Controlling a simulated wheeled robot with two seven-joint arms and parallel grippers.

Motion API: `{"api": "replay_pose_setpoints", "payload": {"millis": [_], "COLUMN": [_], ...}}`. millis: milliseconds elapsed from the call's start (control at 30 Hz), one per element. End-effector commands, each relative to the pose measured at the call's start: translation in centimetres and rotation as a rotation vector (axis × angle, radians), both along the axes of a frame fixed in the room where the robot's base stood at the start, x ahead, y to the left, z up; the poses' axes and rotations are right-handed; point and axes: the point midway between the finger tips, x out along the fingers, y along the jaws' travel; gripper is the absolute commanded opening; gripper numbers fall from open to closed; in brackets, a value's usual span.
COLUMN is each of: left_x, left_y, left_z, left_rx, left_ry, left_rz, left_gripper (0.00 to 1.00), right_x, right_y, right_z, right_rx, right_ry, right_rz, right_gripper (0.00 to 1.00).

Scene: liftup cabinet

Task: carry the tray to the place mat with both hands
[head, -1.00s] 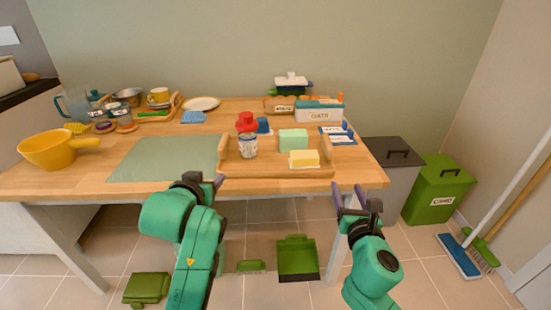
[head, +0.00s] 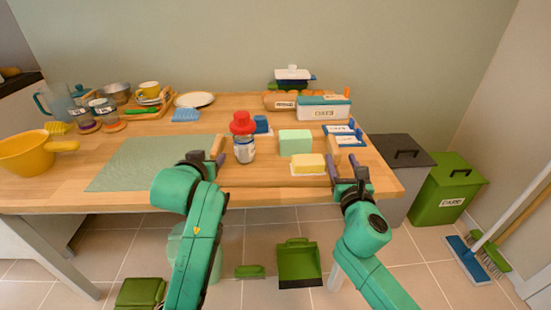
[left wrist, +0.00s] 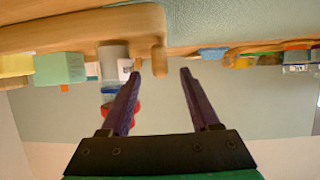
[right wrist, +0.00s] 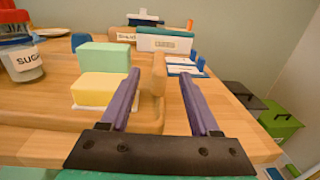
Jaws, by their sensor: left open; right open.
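The wooden tray (head: 270,181) lies on the table in front of me. On it stand a red-lidded jar (head: 243,145), a mint-green block (head: 296,142) and a yellow block on a white base (head: 308,163). The pale green place mat (head: 150,163) lies flat to the left of the tray. My left gripper (head: 210,162) is open at the tray's left end; the left handle (left wrist: 158,55) shows close to its fingertips. My right gripper (head: 347,168) is open at the right end; the right handle (right wrist: 158,75) lies between its fingers in the right wrist view.
A yellow pan (head: 25,153) stands left of the mat. Cups, bowls and a white plate (head: 195,99) stand at the back left. A labelled box (head: 324,108) and blue-edged cards (head: 343,133) are behind the tray's right side. The mat is bare.

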Motion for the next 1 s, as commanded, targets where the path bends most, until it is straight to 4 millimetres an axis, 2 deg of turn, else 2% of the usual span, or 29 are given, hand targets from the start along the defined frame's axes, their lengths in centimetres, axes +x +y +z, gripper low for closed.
{"api": "replay_pose_setpoints", "payload": {"millis": [200,400,533,800,967,1000], "left_x": [4.1,7.1,8.0,8.1,8.1,8.1], "left_y": [0.0,0.0,0.0,0.0,0.0,0.0], "left_z": [-1.6,-2.9,-3.3,-3.4,-3.4,-3.4], "left_rx": [0.001,0.001,0.000,0.000,0.000,0.000], "left_ry": [0.000,0.001,0.000,0.000,0.000,0.000], "left_rz": [0.001,0.001,0.001,0.000,0.000,0.000], "left_gripper": [0.62,0.62,0.62,0.62,0.01,0.00], "right_x": [4.4,7.7,8.7,8.8,8.8,8.8], "right_y": [0.0,0.0,0.0,0.0,0.0,0.0], "right_z": [0.1,0.1,0.0,0.0,0.0,0.0], "right_rx": [0.001,0.000,0.000,0.000,0.000,0.000], "right_ry": [-0.002,-0.001,0.000,0.000,0.000,0.000], "right_rz": [-0.001,-0.002,0.000,0.001,0.001,0.001], "right_gripper": [0.62,0.62,0.62,0.62,0.01,0.00]}}
